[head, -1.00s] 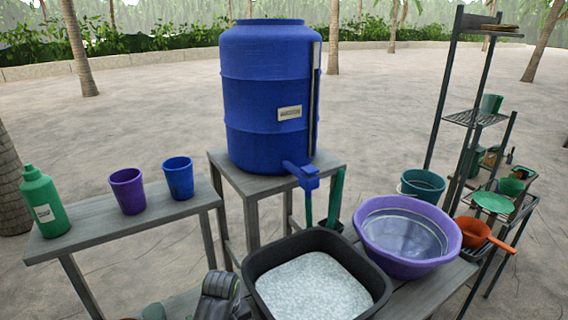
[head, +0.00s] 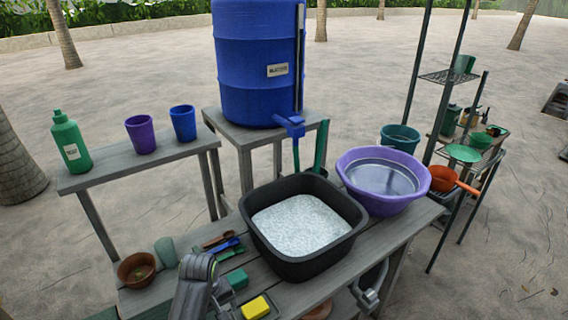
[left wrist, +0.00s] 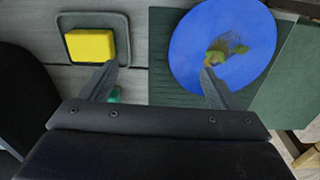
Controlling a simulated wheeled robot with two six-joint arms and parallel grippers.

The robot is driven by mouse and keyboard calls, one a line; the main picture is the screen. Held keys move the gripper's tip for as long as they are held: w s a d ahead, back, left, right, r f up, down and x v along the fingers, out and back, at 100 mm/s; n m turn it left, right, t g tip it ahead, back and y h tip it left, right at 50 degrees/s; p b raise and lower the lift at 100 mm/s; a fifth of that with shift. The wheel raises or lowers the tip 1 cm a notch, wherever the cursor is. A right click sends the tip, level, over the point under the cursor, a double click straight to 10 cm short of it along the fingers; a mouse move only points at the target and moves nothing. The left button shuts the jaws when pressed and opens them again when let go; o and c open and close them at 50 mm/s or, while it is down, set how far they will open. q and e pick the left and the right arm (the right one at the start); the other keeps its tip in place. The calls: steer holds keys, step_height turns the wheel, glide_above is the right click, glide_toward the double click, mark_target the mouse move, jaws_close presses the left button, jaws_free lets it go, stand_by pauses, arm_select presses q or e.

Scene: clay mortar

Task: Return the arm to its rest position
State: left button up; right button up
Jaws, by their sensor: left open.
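My left gripper (left wrist: 157,82) shows in the left wrist view, with its two fingers wide apart and nothing between them. It hangs above the wooden work table (head: 345,275). Ahead of its left finger is a yellow block (left wrist: 90,45) in a grey tray. Its right finger overlaps a blue round dish (left wrist: 225,40) with a small yellow-green patch in it, on a dark green mat. In the head view my grey left arm rises at the bottom centre-left, and its fingers cannot be made out.
A black tub (head: 262,238) of pale grains and a purple basin (head: 355,180) of water stand on the table. A blue barrel (head: 245,60) stands behind. Cups and a green bottle (head: 70,140) are on the left shelf. A brown bowl (head: 137,270) is at front left.

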arm_select(q)
steer(key=s+a+f+m+t, duration=0.1)
steer(key=s+a, duration=0.4)
steer(key=s, duration=0.3)
steer(key=s+a+m+t, duration=0.1)
steer(key=s+a+m, duration=0.1)
steer(key=s+a, duration=0.4)
steer(key=s+a+r+m+t+y, duration=0.1)
steer(key=s+r, duration=0.2)
steer(key=s, duration=0.3)
steer(key=s+a+r+m+y, duration=0.1)
steer(key=s+r+m, duration=0.15)
steer(key=s, duration=0.35)
step_height(320, 180, down, 25)
steer(key=a+g, duration=0.1)
steer(key=s+d+f+g+h+b, duration=0.1)
steer(key=s+f, duration=1.4)
steer(key=f, duration=0.1)
steer(key=shift+s+f+n+b, duration=0.3)
steer(key=shift+s+f+n, duration=0.05)
arm_select(e)
steer(key=shift+s+f, duration=0.1)
steer(key=shift+f, duration=0.7)
